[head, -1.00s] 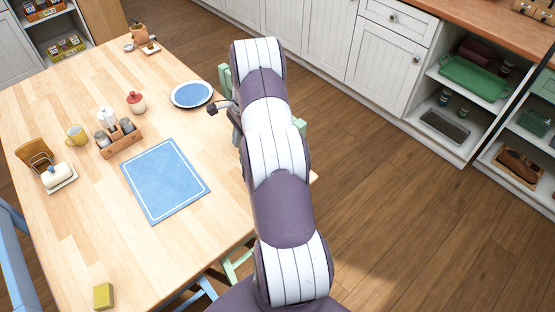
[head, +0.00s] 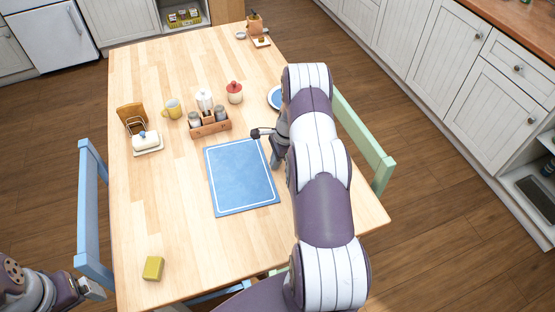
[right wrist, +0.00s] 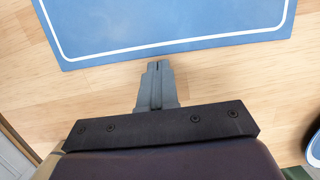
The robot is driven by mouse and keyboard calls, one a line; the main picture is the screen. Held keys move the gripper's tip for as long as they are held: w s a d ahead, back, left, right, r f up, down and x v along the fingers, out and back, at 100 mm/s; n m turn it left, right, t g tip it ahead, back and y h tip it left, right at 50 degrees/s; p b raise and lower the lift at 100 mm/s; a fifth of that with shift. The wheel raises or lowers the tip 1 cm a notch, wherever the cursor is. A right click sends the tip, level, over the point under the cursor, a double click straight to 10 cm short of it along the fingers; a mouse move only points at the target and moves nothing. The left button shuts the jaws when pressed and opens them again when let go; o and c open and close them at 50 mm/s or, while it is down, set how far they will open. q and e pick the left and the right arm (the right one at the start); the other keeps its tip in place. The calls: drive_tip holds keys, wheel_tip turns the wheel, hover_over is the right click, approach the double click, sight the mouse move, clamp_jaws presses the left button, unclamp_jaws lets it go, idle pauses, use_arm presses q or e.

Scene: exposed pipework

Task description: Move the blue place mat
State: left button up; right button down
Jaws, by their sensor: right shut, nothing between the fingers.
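The blue place mat (head: 242,178), with a white border line, lies flat on the wooden table (head: 185,245). My right gripper (head: 276,164) is at the mat's right edge, partly hidden by my own arm. In the right wrist view its fingers (right wrist: 157,66) are shut and empty. They point at the mat's near edge (right wrist: 165,30), with a small strip of bare wood showing between them in the picture. The height above the table is hard to tell. My left gripper (head: 88,288) shows small at the lower left, off the table; its jaws are unclear.
A wooden caddy (head: 211,127) with shakers stands just behind the mat, beside a red-lidded jar (head: 234,92). A blue plate (head: 274,97) is partly behind my right arm. A yellow block (head: 153,268) lies near the front.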

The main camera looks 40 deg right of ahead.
sight(197, 188)
drive_tip(key=w+a, duration=0.3)
drive_tip(key=a, duration=0.5)
drive_tip(key=w+a, duration=0.3)
drive_tip(key=a, duration=0.4)
drive_tip(key=w+a, duration=0.3)
drive_tip(key=a, duration=0.5)
drive_tip(key=shift+a+b, duration=0.35)
drive_tip(key=shift+b, duration=0.05)
